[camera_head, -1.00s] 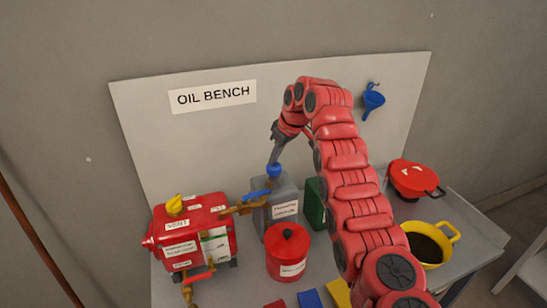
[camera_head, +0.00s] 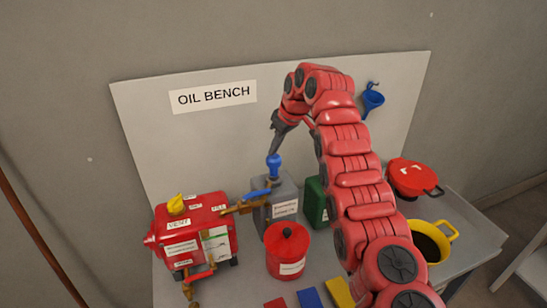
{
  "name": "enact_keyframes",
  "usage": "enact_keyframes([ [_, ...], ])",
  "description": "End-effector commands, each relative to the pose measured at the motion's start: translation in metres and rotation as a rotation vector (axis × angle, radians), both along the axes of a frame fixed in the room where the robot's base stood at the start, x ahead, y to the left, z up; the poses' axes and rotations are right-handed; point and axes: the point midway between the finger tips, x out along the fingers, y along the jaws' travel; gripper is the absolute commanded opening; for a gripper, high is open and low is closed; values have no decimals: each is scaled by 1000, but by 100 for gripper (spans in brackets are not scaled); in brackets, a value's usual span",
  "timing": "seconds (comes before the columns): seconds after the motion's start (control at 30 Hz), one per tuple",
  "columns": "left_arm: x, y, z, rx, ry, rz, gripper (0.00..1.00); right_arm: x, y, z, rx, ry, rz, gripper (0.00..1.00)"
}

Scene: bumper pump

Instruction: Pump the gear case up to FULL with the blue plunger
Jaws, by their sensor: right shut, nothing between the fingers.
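The blue plunger (camera_head: 274,164) stands upright on top of the grey container (camera_head: 285,203), its knob raised clear of the container. My right gripper (camera_head: 272,156) points down, shut and empty, with its tips at or just above the plunger's knob; I cannot tell if they touch. The red gear case (camera_head: 194,240) stands at the left with a yellow vent cap (camera_head: 176,204). A white panel on its front (camera_head: 216,243) is too small to read. A brass pipe with a blue lever (camera_head: 259,194) joins the case and the grey container. My left gripper is not in view.
A red lidded can (camera_head: 288,252) stands in front of the grey container, and a green container (camera_head: 316,203) stands beside it, partly behind my arm. A yellow pan (camera_head: 430,243) and a red lidded pan (camera_head: 412,178) are at the right. A blue funnel (camera_head: 372,100) hangs on the board.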

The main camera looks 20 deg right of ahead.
Motion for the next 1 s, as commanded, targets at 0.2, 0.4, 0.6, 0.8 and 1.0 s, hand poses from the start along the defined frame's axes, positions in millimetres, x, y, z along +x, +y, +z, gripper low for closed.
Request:
enact_keyframes([
  [0.2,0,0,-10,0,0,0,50,0,0,-14,1,0,0,0],
  [0.4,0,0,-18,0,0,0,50,0,0,-26,1,0,0,0],
  [0.6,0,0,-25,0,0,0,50,0,0,-38,0,2,0,0],
  [0.8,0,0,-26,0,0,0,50,-1,0,-42,0,5,0,0],
  [1.0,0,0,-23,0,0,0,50,-1,0,-37,-1,4,1,0],
])
